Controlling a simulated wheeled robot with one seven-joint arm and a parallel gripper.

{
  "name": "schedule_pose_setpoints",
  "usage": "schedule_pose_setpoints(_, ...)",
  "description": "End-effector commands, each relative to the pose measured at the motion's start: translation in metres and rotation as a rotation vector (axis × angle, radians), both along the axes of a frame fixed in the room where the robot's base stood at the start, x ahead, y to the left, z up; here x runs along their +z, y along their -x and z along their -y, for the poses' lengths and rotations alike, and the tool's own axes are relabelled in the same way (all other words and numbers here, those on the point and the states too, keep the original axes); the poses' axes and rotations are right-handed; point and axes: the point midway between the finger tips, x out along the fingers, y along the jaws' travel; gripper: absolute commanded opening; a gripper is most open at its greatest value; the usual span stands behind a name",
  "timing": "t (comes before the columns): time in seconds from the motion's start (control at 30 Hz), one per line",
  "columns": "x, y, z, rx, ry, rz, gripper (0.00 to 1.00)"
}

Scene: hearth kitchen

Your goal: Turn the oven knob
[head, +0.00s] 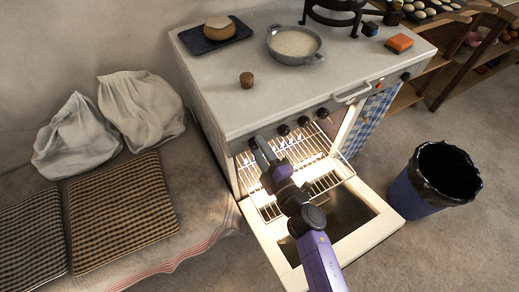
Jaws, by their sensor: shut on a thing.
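The oven (215,130) stands with its door (372,228) folded down and its lit inside showing wire racks (305,145). Several black knobs (303,121) sit in a row along the front panel under the worktop. My gripper (256,143) is at the left end of this row, against the front panel. It is shut on an oven knob, which the fingers hide almost wholly. My arm reaches up over the open door. The knob's turn angle cannot be seen.
A towel bar (353,95) juts from the front at right, with a blue checked cloth (370,120) below. A pan (294,44) and a small brown cup (246,80) stand on top. A bin (436,180) stands right of the door, a cushioned bench (120,210) left.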

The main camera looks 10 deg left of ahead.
Motion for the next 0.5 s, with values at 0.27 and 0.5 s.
schedule_pose_setpoints(0.27,-0.0007,0.0007,-0.0004,0.001,0.120,0.080,0.00)
schedule_pose_setpoints(0.5,-0.0003,0.0009,-0.0006,0.002,0.164,0.110,0.00)
